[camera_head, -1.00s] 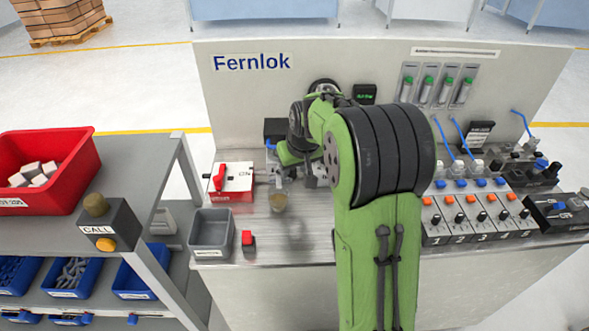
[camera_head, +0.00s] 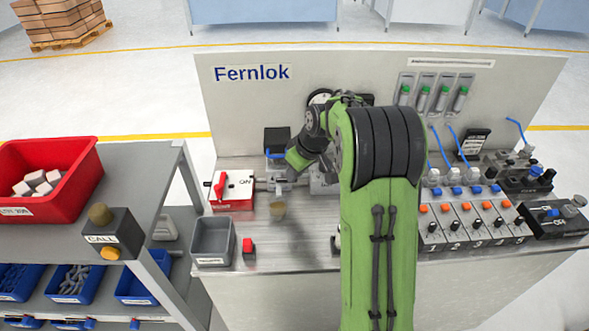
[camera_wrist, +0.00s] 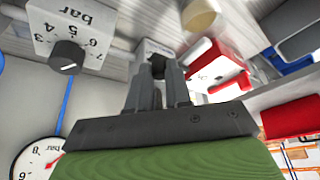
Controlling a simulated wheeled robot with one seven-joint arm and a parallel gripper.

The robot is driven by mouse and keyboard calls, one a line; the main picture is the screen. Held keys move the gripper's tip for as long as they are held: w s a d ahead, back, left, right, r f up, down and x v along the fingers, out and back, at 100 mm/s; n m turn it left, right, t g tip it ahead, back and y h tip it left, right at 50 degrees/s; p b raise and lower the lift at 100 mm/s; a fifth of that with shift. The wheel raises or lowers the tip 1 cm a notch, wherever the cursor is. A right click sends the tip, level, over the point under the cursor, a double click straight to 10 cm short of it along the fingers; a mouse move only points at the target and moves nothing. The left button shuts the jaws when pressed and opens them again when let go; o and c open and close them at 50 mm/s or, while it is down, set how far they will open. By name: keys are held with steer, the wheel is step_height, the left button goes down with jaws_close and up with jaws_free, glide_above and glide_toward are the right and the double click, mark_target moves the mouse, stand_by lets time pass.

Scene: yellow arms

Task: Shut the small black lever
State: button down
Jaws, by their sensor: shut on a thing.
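The small black lever (camera_wrist: 158,67) shows in the wrist view between my fingertips, in front of a pale metal block (camera_wrist: 150,47). My gripper (camera_wrist: 157,84) is shut on it, and the fingers hide most of its shape. In the head view my gripper (camera_head: 287,174) is low over the bench beside the red-and-white switch box, at the metal fittings right of it. The lever cannot be made out there, so its angle is unclear.
The white box with a red handle (camera_head: 233,191) stands left of my gripper. A small tan cup (camera_head: 278,210), a grey bin (camera_head: 212,240) and a red button (camera_head: 248,246) are in front. A dial block (camera_wrist: 72,35) is close by in the wrist view.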

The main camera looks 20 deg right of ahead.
steer(key=shift+w, duration=0.1)
steer(key=c, duration=1.1)
jaws_free()
steer(key=shift+d, duration=0.1)
steer(key=shift+o, duration=0.2)
steer(key=p+v, duration=0.4)
steer(key=v, duration=1.2)
steer(key=shift+f, duration=0.1)
